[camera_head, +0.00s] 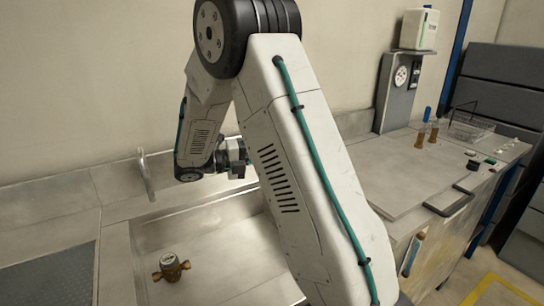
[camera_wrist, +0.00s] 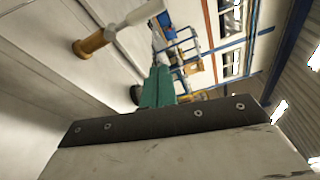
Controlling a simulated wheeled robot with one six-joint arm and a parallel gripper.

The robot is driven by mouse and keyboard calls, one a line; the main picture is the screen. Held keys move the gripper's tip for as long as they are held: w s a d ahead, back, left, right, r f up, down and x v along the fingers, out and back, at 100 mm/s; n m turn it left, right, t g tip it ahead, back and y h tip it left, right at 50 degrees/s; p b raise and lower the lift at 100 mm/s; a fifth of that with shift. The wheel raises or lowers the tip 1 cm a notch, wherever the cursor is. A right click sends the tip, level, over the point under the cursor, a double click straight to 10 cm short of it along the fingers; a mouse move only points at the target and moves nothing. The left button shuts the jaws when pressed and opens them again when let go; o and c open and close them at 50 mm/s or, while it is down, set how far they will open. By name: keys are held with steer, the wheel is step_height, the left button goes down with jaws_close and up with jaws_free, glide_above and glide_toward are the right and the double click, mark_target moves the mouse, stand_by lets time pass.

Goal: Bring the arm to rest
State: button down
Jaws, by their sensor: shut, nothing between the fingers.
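My arm spans the middle of the head view, bent with its elbow joint high and its forearm reaching down behind the upper link. The wrist end shows small near the back wall, above the metal basin (camera_head: 215,250); my fingers cannot be made out there. In the wrist view my gripper (camera_wrist: 158,86) shows as two teal fingers shut together, with nothing between them. A brass meter (camera_head: 171,267) with a round pale face sits upright in the basin, below and apart from my wrist.
A metal tap (camera_head: 146,176) rises at the basin's back left. On the right stands a bench (camera_head: 385,170) with a gauge panel (camera_head: 398,88), brown-and-blue tools (camera_head: 421,137) and a wire basket (camera_head: 470,127). A brown-ended pale rod (camera_wrist: 92,43) shows near my fingers in the wrist view.

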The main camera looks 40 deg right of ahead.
stand_by(0.6)
steer(key=s+a+f+m+y, duration=0.3)
steer(key=s+a+m+y, duration=0.55)
steer(key=m, duration=0.65)
steer(key=s+a+r+m+t+y, duration=0.3)
steer(key=s+a+m, duration=0.3)
steer(key=s, duration=0.2)
steer(key=s+a+r+m+t+y, duration=0.4)
steer(key=s+a+m+t, duration=0.2)
steer(key=s+a+m, duration=0.1)
steer(key=shift+s+a+r, duration=0.2)
steer(key=shift+s+r, duration=0.05)
steer(key=shift+s, duration=0.55)
steer(key=shift+a, duration=0.1)
